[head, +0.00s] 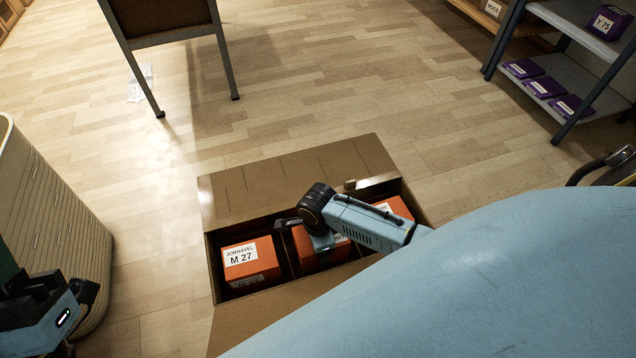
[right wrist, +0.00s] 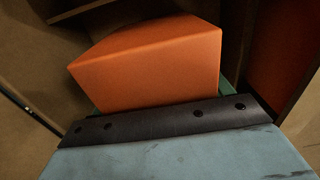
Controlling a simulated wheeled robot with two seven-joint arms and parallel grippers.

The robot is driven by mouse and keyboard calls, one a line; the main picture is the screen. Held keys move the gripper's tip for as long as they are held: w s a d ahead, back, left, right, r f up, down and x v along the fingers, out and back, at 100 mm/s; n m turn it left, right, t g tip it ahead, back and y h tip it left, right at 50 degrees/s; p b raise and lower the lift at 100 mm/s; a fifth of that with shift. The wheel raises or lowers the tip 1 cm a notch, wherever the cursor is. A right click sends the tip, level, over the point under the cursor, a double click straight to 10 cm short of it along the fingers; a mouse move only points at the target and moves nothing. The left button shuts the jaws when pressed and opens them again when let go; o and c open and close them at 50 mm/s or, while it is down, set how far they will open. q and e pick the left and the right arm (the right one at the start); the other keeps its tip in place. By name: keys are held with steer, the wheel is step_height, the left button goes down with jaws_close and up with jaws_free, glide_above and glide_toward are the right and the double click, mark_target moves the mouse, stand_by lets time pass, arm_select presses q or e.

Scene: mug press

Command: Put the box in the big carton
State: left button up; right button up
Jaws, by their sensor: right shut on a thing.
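The big carton (head: 290,165) stands open on the floor in the lower middle of the head view, its flaps folded out. An orange box labelled M 27 (head: 262,280) sits in its left compartment. Another orange box (head: 306,252) is in the middle, partly hidden by my right arm. It fills the middle of the right wrist view (right wrist: 150,65). My right gripper (head: 322,243) reaches down into the carton and is shut on this middle box. A third orange box (head: 397,207) shows behind my arm at the right. My left gripper (head: 35,300) is at the lower left; its fingers are unclear.
A shelf rack (head: 575,75) with several purple boxes stands at the upper right. A panel on legs (head: 160,20) stands at the upper left. A ribbed beige bin (head: 60,220) is at the left.

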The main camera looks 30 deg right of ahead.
stand_by(0.3)
steer(key=shift+f, duration=0.15)
steer(key=o, duration=1.3)
